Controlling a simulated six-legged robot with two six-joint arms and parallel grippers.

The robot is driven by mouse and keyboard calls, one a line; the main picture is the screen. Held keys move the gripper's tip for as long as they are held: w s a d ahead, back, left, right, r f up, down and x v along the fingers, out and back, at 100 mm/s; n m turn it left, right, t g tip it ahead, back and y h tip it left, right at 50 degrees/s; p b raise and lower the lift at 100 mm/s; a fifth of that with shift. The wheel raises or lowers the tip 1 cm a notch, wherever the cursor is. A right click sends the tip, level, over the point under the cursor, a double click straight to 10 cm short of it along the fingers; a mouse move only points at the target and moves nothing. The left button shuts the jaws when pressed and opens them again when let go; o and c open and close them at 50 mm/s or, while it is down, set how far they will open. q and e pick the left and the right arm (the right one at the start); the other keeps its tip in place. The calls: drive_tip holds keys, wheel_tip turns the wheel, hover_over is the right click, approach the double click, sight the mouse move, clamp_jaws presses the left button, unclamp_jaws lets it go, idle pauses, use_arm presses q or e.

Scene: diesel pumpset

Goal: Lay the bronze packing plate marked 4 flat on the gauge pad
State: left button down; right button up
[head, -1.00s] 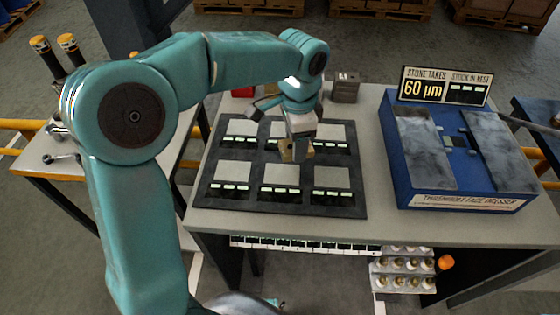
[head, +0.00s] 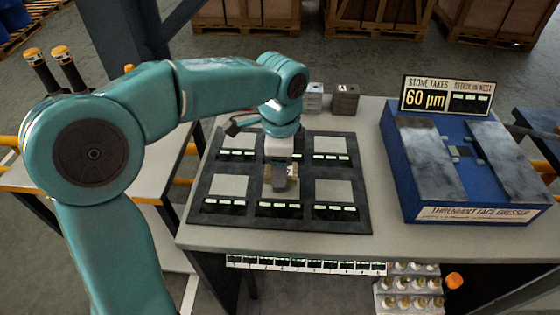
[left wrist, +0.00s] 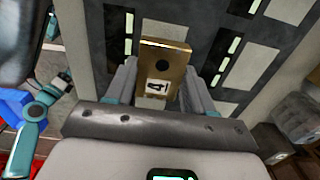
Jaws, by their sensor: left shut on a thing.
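The bronze packing plate (left wrist: 164,64), marked 4 on a white label, is between the two fingers of my left gripper (left wrist: 160,82) in the left wrist view. In the head view my left gripper (head: 281,184) is shut on the plate (head: 292,171), over the front middle pad (head: 267,188) of a dark board (head: 240,222). The board carries several light grey square pads, each with a lit strip at its front. The gripper hides much of the middle pads. I cannot tell whether the plate touches the pad. My right gripper is not in view.
A blue face dresser (head: 470,213) with a "60 µm" sign (head: 445,95) stands at the right of the table. Two small blocks, one light (head: 314,97) and one dark (head: 345,99), stand behind the board. Bare tabletop (head: 385,220) lies between board and dresser.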

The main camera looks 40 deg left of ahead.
use_arm(q)
wheel_tip(320, 180, down, 3)
drive_tip(key=shift+r+b, duration=0.1)
drive_tip(key=shift+b, duration=0.55)
drive_tip(key=shift+p, duration=0.35)
drive_tip(key=shift+f, duration=0.2)
idle(0.5)
drive_tip(key=shift+f+b, duration=0.5)
drive_tip(key=shift+f, duration=0.1)
drive_tip(key=shift+c, duration=1.6)
unclamp_jaws()
wheel_tip(320, 180, up, 16)
drive_tip(key=p, duration=0.4)
drive_tip(key=shift+r, duration=0.2)
